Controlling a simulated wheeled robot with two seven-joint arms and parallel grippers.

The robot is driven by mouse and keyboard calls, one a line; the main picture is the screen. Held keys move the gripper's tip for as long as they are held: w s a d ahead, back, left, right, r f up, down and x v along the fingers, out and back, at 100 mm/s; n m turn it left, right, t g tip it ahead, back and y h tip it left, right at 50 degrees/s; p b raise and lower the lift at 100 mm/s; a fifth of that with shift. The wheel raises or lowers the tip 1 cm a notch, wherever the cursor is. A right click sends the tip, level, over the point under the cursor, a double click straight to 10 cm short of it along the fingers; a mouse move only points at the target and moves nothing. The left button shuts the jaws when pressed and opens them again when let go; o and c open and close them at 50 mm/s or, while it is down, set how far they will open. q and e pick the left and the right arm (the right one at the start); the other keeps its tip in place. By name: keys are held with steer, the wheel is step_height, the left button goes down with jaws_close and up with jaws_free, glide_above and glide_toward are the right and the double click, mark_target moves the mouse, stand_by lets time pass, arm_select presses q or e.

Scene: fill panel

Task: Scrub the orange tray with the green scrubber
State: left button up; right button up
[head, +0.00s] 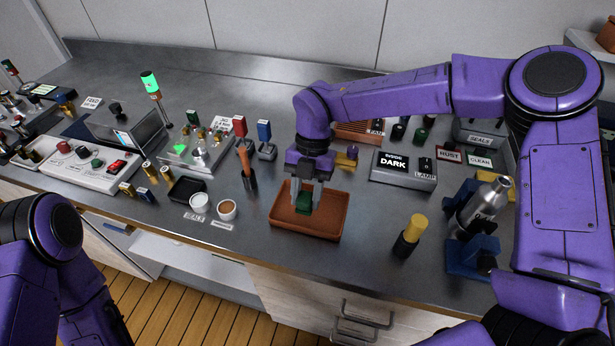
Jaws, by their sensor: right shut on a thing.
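The orange tray (333,222) lies flat near the front edge of the metal counter, in the middle of the head view. My right gripper (306,203) points down over the tray. It is shut on the green scrubber (304,198), which is between its fingers, low inside the tray. I cannot tell whether the scrubber touches the tray floor. My left arm shows at the lower left, but its gripper is outside the view.
Left of the tray stand two small cups (228,209) and a dark holder with an orange handle (247,165). To the right are a yellow-topped black cylinder (411,236), a silver bottle (484,206) in a blue stand (468,259), and a DARK box (402,168). Counter (365,262) is bare beside the tray.

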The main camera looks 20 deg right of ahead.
steer(key=shift+r+p, duration=1.15)
steer(key=shift+r, duration=0.6)
